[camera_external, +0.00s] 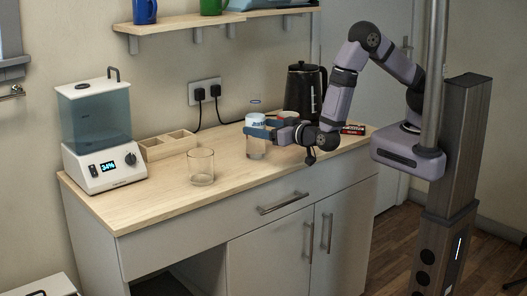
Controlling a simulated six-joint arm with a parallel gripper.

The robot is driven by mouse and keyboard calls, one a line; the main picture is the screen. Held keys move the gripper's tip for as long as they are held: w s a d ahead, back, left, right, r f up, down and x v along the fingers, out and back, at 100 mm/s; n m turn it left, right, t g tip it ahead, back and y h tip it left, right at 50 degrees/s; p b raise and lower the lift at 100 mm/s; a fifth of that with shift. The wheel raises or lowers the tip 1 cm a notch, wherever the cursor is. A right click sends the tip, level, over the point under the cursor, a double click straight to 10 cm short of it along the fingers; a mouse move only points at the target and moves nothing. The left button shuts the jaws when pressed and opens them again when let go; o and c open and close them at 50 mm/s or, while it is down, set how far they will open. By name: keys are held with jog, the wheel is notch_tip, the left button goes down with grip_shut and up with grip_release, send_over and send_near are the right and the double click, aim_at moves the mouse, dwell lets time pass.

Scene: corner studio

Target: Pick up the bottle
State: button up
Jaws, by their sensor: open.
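The bottle (256,150) is clear with a white label and a blue cap. It stands upright on the wooden counter, right of the glass. My gripper (257,130) is level with the bottle's middle, reaching in from the right. Its blue fingers lie open on either side of the bottle, and part of the bottle is hidden behind the near finger. I cannot tell whether a finger touches it.
A clear glass (201,167) and a wooden tray (168,145) stand to the left. A white machine with a tank (98,130) is at the far left. A shelf (215,22) hangs above.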

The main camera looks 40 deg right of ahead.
aim_at(248, 120)
jog(key=shift+r+m+t+b, duration=0.3)
jog(key=shift+t, duration=0.3)
jog(key=shift+w+r, duration=0.1)
jog(key=shift+w, duration=0.1)
jog(key=shift+w+a+p, duration=0.1)
jog(key=shift+w+p, duration=1.55)
jog(key=shift+w, duration=1.85)
jog(key=c, duration=1.4)
jog(key=shift+o, duration=0.2)
jog(key=shift+r, duration=0.15)
notch_tip(248, 120, up, 9)
jog(key=b, duration=0.1)
jog(key=shift+r+b, duration=0.2)
jog(key=shift+b, duration=0.15)
